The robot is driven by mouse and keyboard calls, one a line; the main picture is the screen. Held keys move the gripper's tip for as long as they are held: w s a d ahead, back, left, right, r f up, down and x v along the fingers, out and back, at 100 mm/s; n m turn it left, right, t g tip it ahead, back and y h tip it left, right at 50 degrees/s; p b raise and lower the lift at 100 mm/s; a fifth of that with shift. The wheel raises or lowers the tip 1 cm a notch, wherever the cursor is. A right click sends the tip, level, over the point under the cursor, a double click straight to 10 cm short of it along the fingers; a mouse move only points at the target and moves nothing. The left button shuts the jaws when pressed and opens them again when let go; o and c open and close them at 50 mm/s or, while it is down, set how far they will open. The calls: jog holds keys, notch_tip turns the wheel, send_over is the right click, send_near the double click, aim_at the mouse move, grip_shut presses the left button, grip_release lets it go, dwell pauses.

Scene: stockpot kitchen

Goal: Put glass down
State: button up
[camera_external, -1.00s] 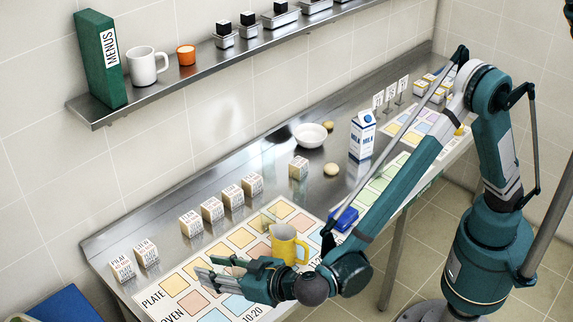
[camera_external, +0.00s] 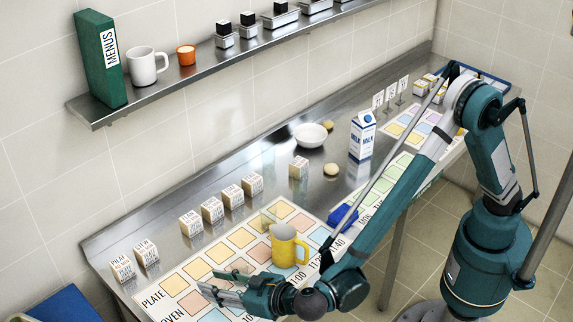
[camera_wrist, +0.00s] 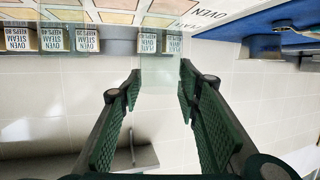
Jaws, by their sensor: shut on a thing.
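My gripper (camera_external: 222,286) is over the near left part of the printed mat (camera_external: 160,292), close to the counter's front edge. In the wrist view its two fingers (camera_wrist: 159,88) stand apart with a clear, faintly green glass (camera_wrist: 160,74) between their tips. The glass is hard to make out in the external view, where the fingers and mat patterns mix with it. I cannot tell whether its base touches the mat.
A yellow jug (camera_external: 284,246) stands on the mat right of my gripper. Several printed cubes (camera_external: 212,210) line the back of the mat. A milk carton (camera_external: 362,135), white bowl (camera_external: 310,135) and blue object (camera_external: 343,216) are farther right. Bare counter lies behind the cubes.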

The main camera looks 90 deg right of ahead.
jog(key=shift+f+b, duration=0.45)
jog(key=shift+f, duration=1.4)
jog(key=shift+f, duration=0.2)
jog(key=o, duration=1.2)
jog(key=shift+r, duration=0.2)
jog(key=shift+s+a+r, duration=0.1)
jog(key=shift+s+a, duration=0.05)
jog(key=p+v, duration=0.2)
jog(key=v, duration=0.9)
jog(key=shift+s+a+r, duration=0.1)
jog(key=shift+s+a, duration=0.05)
jog(key=shift+s, duration=0.1)
